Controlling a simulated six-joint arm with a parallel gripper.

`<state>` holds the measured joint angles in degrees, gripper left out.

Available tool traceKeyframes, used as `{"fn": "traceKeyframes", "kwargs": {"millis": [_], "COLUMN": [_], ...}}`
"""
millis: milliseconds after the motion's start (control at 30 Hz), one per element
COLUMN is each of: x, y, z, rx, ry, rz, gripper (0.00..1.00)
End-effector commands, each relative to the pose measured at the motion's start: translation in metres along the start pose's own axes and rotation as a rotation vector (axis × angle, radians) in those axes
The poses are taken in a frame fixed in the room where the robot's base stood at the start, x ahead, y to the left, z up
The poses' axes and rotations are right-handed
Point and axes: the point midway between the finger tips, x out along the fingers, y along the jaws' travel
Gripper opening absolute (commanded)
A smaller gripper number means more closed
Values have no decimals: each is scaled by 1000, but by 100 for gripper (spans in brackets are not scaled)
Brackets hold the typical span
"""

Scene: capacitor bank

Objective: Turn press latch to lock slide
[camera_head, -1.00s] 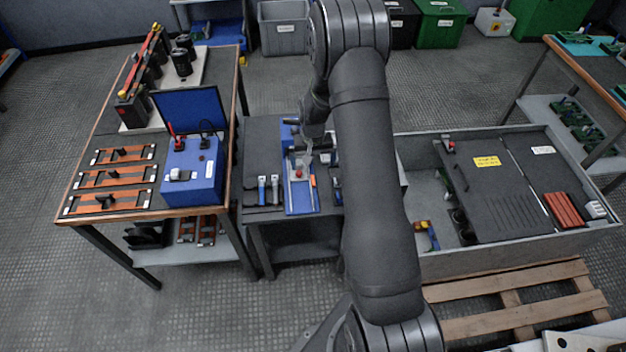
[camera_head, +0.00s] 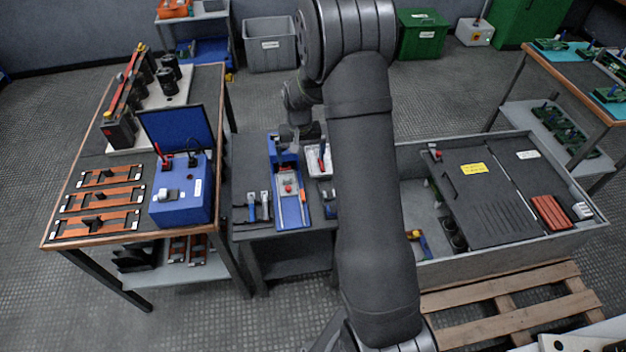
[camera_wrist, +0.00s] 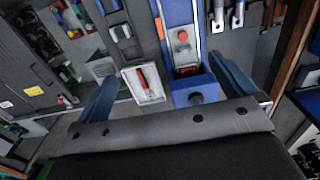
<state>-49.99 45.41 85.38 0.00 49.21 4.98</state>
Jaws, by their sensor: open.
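The press (camera_head: 291,200) is a long blue base with a pale slide channel and a red knob, on the small middle bench. In the wrist view the press channel (camera_wrist: 181,15) runs up from a blue end block (camera_wrist: 191,89) with a dark round knob (camera_wrist: 196,98). The red knob (camera_wrist: 183,36) sits on the channel. I cannot tell which part is the latch. My gripper (camera_wrist: 162,68) is open and empty, its two blue fingers spread wide, with the end block between them in the picture. In the head view my gripper (camera_head: 289,132) is above the press's far end.
A white tray (camera_wrist: 145,97) with a red-handled tool lies beside the end block. Grey-and-blue tools (camera_head: 259,206) lie left of the press. A blue case (camera_head: 182,207) stands on the left table.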

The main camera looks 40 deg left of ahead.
Motion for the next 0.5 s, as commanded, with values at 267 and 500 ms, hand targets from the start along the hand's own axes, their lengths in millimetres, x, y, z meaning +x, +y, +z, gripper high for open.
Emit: {"fn": "traceKeyframes", "kwargs": {"millis": [267, 500], "x": [-3, 35], "y": [0, 0], "z": [0, 0], "rx": [0, 1], "ry": [0, 37], "rz": [0, 2], "gripper": [100, 57]}}
